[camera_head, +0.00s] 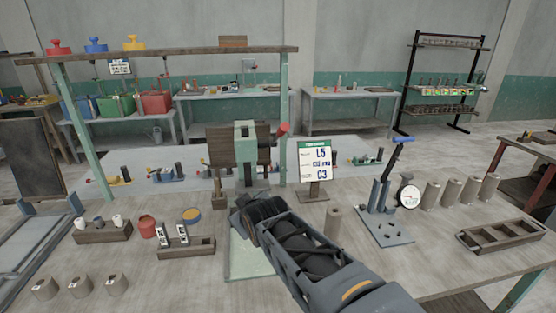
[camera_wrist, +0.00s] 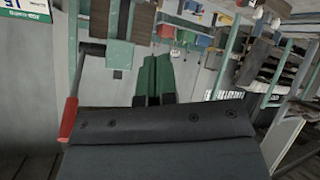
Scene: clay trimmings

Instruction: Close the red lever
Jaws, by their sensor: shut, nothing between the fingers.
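The red lever (camera_head: 283,130) has a short red grip that points up to the right, on the right side of a pale green press (camera_head: 245,145) at the middle of the bench. In the wrist view a red grip (camera_wrist: 68,118) shows at the left, beside the dark body of my gripper. My gripper (camera_wrist: 155,62) is shut and empty, its two green fingers side by side. In the head view my dark arm end reaches the area in front of the press, and the fingertips are hidden. I cannot tell whether my gripper touches anything.
A sign (camera_head: 314,163) stands right of the press. A second press with a blue lever (camera_head: 404,139) stands farther right, beside several clay cylinders (camera_head: 431,195). Racks with small parts (camera_head: 186,247) stand at the left. A green post (camera_head: 283,105) rises behind the red lever.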

